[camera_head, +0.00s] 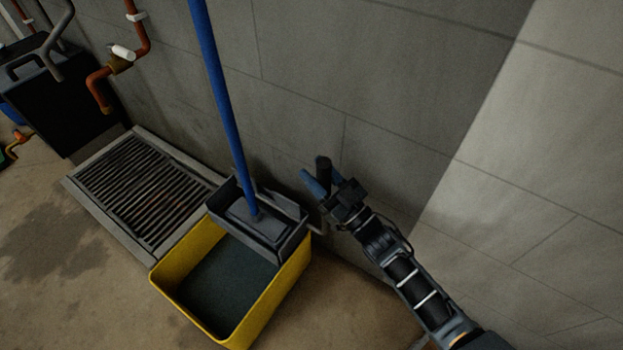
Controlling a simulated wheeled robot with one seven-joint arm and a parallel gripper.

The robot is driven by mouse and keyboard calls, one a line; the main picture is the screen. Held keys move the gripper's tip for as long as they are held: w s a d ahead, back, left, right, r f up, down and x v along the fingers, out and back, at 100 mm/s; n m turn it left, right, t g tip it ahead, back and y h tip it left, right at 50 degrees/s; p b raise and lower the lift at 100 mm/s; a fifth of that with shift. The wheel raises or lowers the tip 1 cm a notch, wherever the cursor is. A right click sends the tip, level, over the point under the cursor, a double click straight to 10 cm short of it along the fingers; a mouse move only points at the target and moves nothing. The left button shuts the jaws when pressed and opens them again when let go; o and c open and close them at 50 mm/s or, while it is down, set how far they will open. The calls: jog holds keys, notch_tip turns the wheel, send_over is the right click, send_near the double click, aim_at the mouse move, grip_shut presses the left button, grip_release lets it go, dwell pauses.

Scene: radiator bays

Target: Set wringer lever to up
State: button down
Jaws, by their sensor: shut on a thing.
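A yellow mop bucket (237,327) stands on the floor with dark water in it. A grey wringer (293,243) sits on its back rim, with a blue mop handle (222,95) rising out of it. The wringer lever shows a dark grip (323,164) pointing upward to the right of the wringer, and a thin rod bends near the wringer's right side. My gripper (320,182), with blue fingers, is shut on the lever's grip. The gripper partly hides the grip and the rod below it.
A grey wall rises close behind the bucket and lever. A floor drain grate (150,190) lies left of the bucket. A black box (62,100) and orange pipes (141,40) are at upper left. Open floor lies at lower left.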

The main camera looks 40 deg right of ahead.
jog(key=shift+d+f, duration=0.1)
jog(key=shift+f, duration=0.05)
jog(key=c, duration=0.8)
grip_release()
jog(key=shift+v, duration=3.9)
